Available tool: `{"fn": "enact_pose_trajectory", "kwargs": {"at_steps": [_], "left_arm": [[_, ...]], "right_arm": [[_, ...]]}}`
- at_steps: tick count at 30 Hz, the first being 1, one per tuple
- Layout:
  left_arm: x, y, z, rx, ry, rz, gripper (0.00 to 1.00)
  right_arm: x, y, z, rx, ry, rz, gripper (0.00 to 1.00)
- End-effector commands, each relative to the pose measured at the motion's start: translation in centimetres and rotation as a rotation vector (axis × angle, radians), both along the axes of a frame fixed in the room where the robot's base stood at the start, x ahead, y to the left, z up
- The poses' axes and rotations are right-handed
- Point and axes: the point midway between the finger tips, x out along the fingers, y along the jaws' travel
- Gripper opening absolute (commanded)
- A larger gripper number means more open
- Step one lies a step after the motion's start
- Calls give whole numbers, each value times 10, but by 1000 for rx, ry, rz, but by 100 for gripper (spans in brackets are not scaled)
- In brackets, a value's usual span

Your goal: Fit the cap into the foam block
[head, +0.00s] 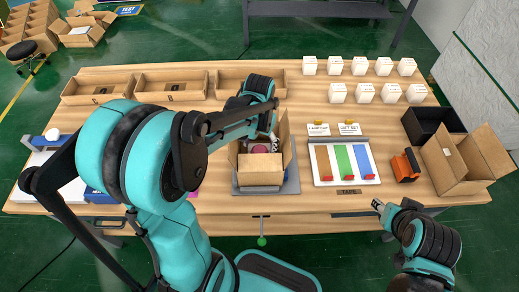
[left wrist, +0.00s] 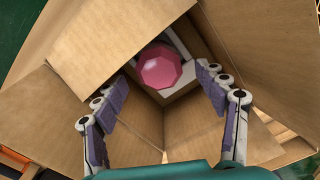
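The pink faceted cap (left wrist: 160,68) is inside an open cardboard box (head: 261,178). It sits at a pale foam block (left wrist: 188,50), partly visible along the box's far corner. I cannot tell how deep the cap sits in the block. In the head view the cap (head: 260,148) is partly hidden by my left arm. My left gripper (left wrist: 158,100) reaches into the box with its two fingers wide apart. The cap is beyond the fingertips, between their lines, and nothing is held. My right gripper (head: 379,207) is at the table's front edge, right of the box, too small to read.
To the right are a tray with coloured strips (head: 343,162), an orange tape dispenser (head: 405,167) and another open box (head: 462,160). Several white cubes (head: 364,92) and cardboard trays (head: 172,84) line the back.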

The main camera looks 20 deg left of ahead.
Motion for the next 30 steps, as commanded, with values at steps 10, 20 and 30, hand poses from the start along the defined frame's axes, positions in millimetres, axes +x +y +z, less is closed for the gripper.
{"fn": "enact_pose_trajectory", "kwargs": {"at_steps": [10,20,30], "left_arm": [[0,0,64,0,0,0,72],[-27,-12,95,11,-145,3,72],[-84,-34,117,6,-506,16,72]], "right_arm": [[0,0,25,0,0,0,40],[0,0,26,0,0,0,40],[0,0,26,0,0,0,40]]}}
